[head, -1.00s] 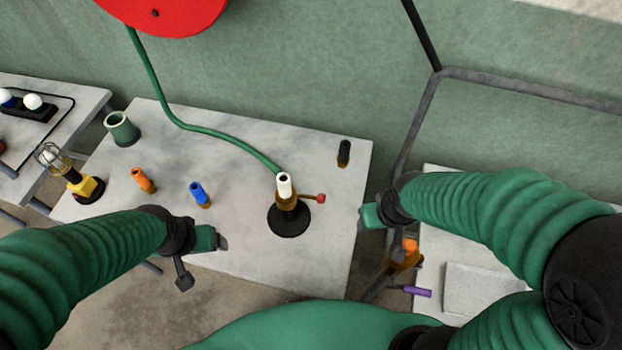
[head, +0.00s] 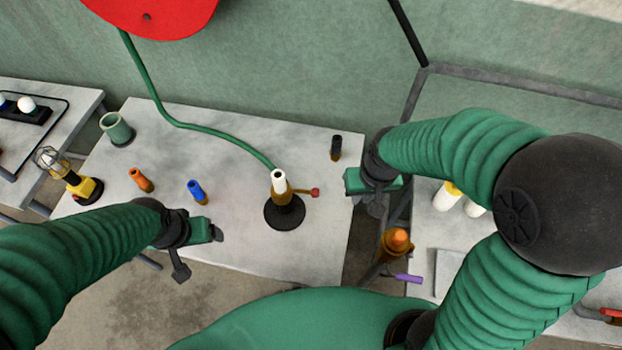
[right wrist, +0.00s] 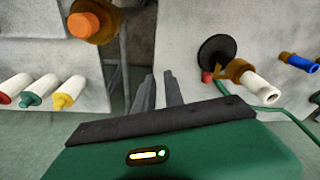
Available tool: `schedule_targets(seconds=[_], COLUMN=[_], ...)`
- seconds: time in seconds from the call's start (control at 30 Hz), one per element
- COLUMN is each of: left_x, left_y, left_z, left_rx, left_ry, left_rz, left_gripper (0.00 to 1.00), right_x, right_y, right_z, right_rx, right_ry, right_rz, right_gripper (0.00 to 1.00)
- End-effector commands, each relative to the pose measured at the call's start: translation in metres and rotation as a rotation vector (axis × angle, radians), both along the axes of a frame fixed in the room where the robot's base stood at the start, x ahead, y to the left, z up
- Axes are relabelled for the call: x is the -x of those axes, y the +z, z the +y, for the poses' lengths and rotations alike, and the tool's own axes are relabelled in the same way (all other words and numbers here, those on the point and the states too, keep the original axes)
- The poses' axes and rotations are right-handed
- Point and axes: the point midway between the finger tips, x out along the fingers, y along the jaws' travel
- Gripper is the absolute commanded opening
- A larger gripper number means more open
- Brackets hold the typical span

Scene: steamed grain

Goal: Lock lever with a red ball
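The lever with a red ball (head: 315,192) sticks out to the right from a brass valve with a white top (head: 279,184). This valve stands upright on a round black base (head: 284,218) on the grey table. The red ball also shows in the right wrist view (right wrist: 207,77), beside the black base (right wrist: 217,52). My right gripper (head: 376,208) hangs just past the table's right edge, to the right of the ball and apart from it. Its two dark fingers (right wrist: 159,77) show a narrow empty gap. My left gripper (head: 200,258) is left of the valve, by the front edge; its finger gap is unclear.
A green hose (head: 225,137) runs from the valve to a red disc (head: 150,15). Blue (head: 197,191), orange (head: 141,180) and black-topped (head: 336,148) fittings stand on the table (head: 240,250). An orange-topped piece (head: 396,243) is below my right gripper. The table between ball and right edge is clear.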

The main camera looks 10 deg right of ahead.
Motion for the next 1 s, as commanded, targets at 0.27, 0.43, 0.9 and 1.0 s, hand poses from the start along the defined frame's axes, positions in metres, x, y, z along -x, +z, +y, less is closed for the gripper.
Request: schedule_targets(seconds=[0.27,0.43,0.9,1.0], left_x=[0.000,0.000,0.000,0.000], left_y=[0.086,0.117,0.126,0.127], left_z=[0.000,0.000,0.000,0.000], left_rx=[0.000,0.000,0.000,0.000], left_ry=[0.000,0.000,0.000,0.000], left_rz=[-0.001,-0.001,0.000,0.000], left_gripper=[0.78,0.78,0.78,0.78], right_x=[-0.068,-0.095,-0.108,-0.108], right_y=[0.064,0.081,0.082,0.081], right_z=[0.037,0.062,0.078,0.078], right_rx=[-0.077,-0.114,-0.135,-0.135], right_ry=[-0.104,-0.143,-0.160,-0.160], right_rz=[0.178,0.270,0.321,0.321], right_gripper=[0.00,0.00,0.00,0.00])
